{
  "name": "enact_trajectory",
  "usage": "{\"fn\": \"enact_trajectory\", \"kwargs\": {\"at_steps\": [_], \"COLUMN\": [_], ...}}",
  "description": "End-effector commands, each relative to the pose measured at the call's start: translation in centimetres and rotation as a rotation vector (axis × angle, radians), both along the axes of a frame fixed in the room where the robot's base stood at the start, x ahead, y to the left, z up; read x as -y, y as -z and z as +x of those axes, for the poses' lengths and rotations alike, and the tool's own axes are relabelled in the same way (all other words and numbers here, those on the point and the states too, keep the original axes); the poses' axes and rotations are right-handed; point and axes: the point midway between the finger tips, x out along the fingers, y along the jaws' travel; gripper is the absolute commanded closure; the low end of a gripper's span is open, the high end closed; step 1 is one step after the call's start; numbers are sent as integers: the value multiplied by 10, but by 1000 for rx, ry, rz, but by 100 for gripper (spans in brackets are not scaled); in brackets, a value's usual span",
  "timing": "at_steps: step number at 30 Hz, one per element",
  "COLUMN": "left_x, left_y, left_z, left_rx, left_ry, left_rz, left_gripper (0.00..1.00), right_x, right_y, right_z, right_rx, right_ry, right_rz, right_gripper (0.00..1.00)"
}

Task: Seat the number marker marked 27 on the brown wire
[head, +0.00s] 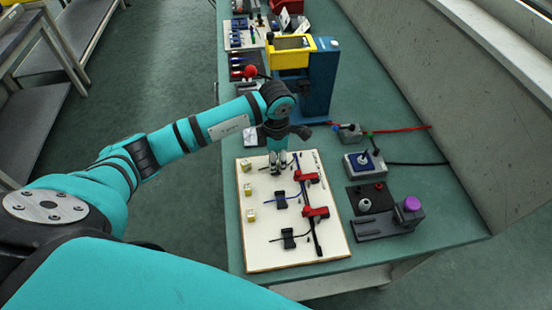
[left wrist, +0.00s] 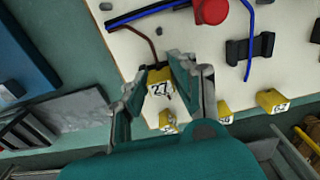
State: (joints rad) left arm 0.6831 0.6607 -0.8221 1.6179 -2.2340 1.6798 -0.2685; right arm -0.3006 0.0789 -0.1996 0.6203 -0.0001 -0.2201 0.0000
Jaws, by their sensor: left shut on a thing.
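My left gripper (head: 277,168) is low over the far part of the cream board (head: 275,255). In the left wrist view, its fingers (left wrist: 163,84) are shut on a yellow number marker marked 27 (left wrist: 160,90). The brown wire (left wrist: 148,38) runs across the board and bends down toward the marker. Its end is close to the marker's far side, by a dark part between the fingertips. I cannot tell whether the wire enters the marker. My right gripper is in neither view.
Other yellow markers (head: 249,188) stand along the board's left edge. Black clips (head: 288,238), a blue wire (left wrist: 250,40) and red parts (head: 315,212) are on the board. A blue and yellow machine (head: 320,80) stands behind. A purple-knobbed device (head: 411,204) stands at right.

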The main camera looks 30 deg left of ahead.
Motion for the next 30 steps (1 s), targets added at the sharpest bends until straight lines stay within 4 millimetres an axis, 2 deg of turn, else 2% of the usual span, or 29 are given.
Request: {"fn": "enact_trajectory", "kwargs": {"at_steps": [30], "left_x": [1], "left_y": [8], "left_z": [-2], "left_rx": [-6], "left_ry": [1], "left_rz": [0], "left_gripper": [92], "right_x": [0], "right_y": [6], "right_z": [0], "right_rx": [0], "right_ry": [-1], "right_rz": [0], "right_gripper": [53]}}
